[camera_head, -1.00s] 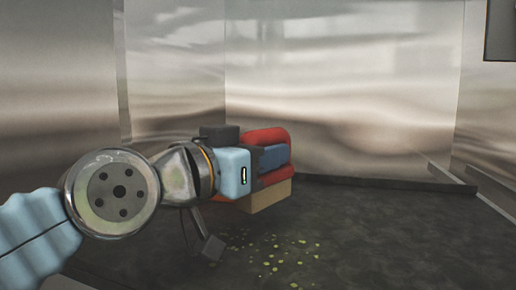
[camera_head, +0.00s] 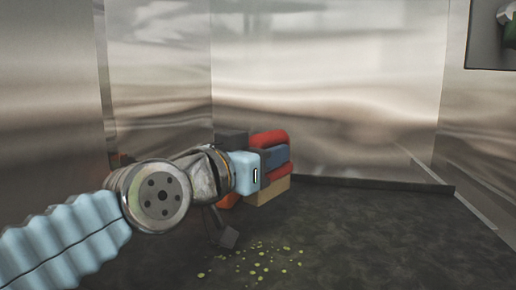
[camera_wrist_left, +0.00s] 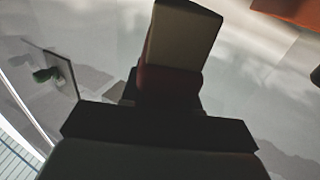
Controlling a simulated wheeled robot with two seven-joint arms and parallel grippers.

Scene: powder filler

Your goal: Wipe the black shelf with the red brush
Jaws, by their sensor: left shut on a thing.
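The red brush (camera_head: 268,138) has a red handle and a pale tan bristle block (camera_head: 272,192) under it. My left gripper (camera_head: 277,156) is shut on its handle, bristles facing down. In the left wrist view the bristle block (camera_wrist_left: 183,33) and some dark red handle (camera_wrist_left: 168,82) show beyond the dark gripper. The black shelf (camera_head: 370,235) is a dark mottled surface below. Yellow-green specks (camera_head: 262,262) lie on it, in front of the brush. I cannot tell whether the bristles touch the shelf. My right gripper is out of view.
Shiny metal walls (camera_head: 330,90) close the shelf at the back and both sides. A low dark ledge (camera_head: 375,183) runs along the back. An orange object (camera_head: 228,201) shows partly behind my left arm. A panel with a green part (camera_head: 510,32) hangs at upper right. The shelf's right side is clear.

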